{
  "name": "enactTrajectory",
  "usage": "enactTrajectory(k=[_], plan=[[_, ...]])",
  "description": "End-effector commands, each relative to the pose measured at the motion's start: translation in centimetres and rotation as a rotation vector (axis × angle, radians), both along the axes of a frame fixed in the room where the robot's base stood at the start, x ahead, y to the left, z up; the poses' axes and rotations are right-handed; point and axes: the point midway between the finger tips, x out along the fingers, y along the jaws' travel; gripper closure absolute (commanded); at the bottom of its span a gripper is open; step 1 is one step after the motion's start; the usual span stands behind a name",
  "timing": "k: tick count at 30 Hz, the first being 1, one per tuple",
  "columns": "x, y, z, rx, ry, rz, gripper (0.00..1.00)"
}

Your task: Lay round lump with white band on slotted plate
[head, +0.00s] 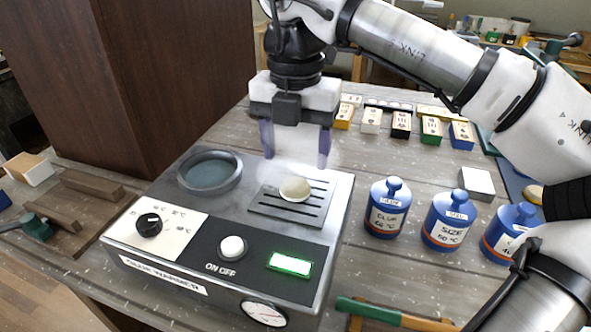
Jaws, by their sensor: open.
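A round cream-coloured lump (295,188) rests on the slotted plate (262,208), near the plate's upper middle. A white band on it is too small to make out clearly. The dark plate with its slots is set in the top of a grey heating unit (338,200). My gripper (296,160) points down above the plate, its two purple fingers apart, one to each side above the lump. Nothing is between the fingers, and they look clear of the lump. A pale haze hangs around the fingertips.
The unit has a round well (210,172), a dial (149,225), a white button (232,248) and a lit green display (290,263). Blue labelled weights (389,208) stand to the right. Small coloured blocks (400,124) line the back. A brown cabinet (170,70) rises at left.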

Motion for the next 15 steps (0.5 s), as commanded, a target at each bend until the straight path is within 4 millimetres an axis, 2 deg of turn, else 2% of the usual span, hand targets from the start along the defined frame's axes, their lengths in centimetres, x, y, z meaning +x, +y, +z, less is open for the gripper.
enactTrajectory(k=[1,6,10,15], plan=[[0.0,0.0,1.2,-0.001,-0.003,-0.001,0.35],[0.0,0.0,4.4,-0.001,-0.002,-0.001,0.35],[0.0,0.0,5.9,-0.001,-0.001,0.000,0.35],[0.0,0.0,6.6,0.000,0.001,0.001,0.35]])
